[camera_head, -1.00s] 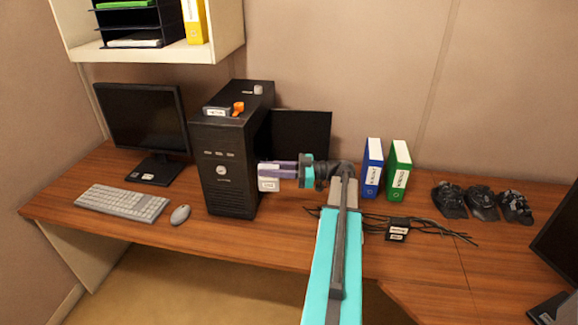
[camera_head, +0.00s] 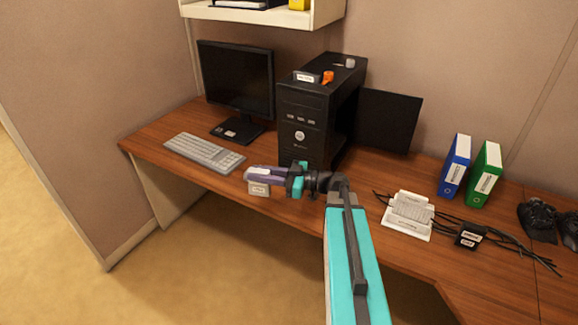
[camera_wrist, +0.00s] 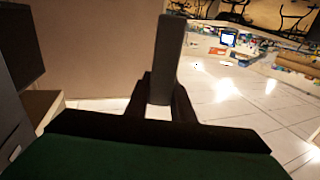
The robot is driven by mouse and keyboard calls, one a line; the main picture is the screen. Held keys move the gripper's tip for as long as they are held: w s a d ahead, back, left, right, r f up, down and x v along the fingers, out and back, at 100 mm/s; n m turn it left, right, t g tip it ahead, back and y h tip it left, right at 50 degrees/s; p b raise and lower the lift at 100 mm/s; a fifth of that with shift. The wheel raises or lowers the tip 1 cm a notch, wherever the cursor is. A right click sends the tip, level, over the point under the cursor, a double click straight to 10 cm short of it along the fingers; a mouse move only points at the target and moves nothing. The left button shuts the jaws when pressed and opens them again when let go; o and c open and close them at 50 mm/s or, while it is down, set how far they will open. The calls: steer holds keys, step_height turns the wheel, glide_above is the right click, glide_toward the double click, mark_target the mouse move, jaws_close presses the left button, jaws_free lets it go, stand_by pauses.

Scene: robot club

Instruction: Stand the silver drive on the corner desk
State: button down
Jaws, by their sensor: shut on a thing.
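My gripper (camera_head: 264,175) is shut on the silver drive (camera_head: 259,189), a small pale box with a label. It holds the drive by the front edge of the brown wooden desk (camera_head: 290,209), in front of the black computer tower; I cannot tell its exact height. In the wrist view the drive (camera_wrist: 167,60) shows as an upright grey slab between the dark fingers. Its lower end is hidden by the gripper. The desk runs to the right, with a seam near the cables.
A keyboard (camera_head: 204,152) and monitor (camera_head: 236,85) stand left of the black tower (camera_head: 305,125). A white dock-like device (camera_head: 408,214), black adapter with cables (camera_head: 469,236), blue binder (camera_head: 454,165) and green binder (camera_head: 484,174) stand right.

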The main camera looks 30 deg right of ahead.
steer(key=a+f+g+b, duration=0.1)
steer(key=a+f, duration=0.2)
steer(key=a, duration=0.9)
steer(key=shift+s+a+n+y, duration=0.3)
steer(key=shift+s+n+y, duration=0.1)
steer(key=shift+s, duration=0.05)
